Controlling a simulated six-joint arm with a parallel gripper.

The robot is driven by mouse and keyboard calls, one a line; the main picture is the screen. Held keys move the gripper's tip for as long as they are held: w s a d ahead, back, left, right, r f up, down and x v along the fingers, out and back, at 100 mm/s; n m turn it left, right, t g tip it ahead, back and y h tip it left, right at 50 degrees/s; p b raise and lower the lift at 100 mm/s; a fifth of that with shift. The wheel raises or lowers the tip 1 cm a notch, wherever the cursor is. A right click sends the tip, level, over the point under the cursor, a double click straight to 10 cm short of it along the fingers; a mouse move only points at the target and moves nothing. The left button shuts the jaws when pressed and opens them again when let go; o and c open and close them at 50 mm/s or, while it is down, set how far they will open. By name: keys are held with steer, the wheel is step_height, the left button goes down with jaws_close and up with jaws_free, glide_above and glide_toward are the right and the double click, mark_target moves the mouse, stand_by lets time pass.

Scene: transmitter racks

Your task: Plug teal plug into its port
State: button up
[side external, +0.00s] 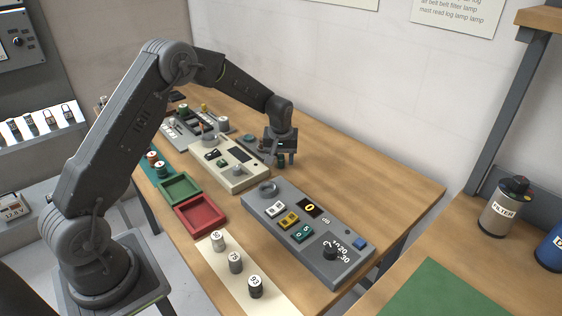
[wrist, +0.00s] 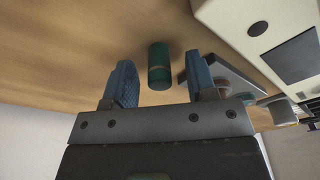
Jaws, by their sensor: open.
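The teal plug (wrist: 159,66) is a short teal-green cylinder with a paler band, standing out against the wooden bench in the wrist view. It sits in line with the gap between my two blue fingers, and bare space shows on both sides of it. My gripper (wrist: 158,80) is open and not closed on it. In the side external view my gripper (side external: 284,162) points down, low over the bench behind the grey console. The plug cannot be made out clearly there. I cannot tell which opening is the teal plug's port.
A grey console (side external: 345,262) with a ring, switches and a knob lies in front of my gripper. A cream unit (side external: 232,180) stands to the left, with green (side external: 180,188) and red (side external: 201,215) trays nearby. The bench right of my gripper is clear.

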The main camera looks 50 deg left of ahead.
steer(key=shift+c, duration=0.2)
jaws_close()
steer(key=shift+r, duration=0.15)
